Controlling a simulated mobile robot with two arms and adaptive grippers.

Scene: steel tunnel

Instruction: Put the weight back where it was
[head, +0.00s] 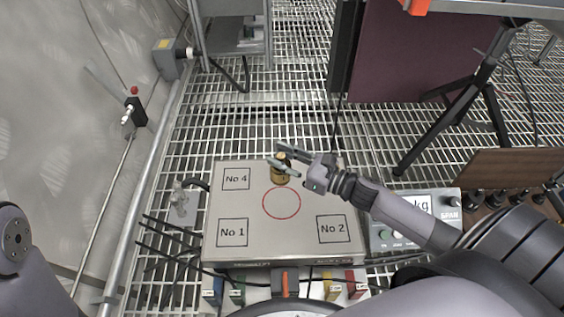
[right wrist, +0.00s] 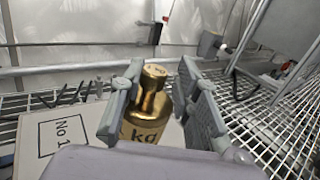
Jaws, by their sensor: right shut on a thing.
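My right gripper (head: 282,158) is shut on the weight, reaching in from the right. In the right wrist view the weight (right wrist: 148,118) stands upright between the two fingers (right wrist: 155,98), with "kg" on its side. I cannot tell whether it touches the plate. The plate's far right corner is partly hidden by the gripper. My left gripper is out of view.
A wooden rack with several dark weights (head: 520,170) is at the far right. Coloured blocks and cables line the plate's near edge.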

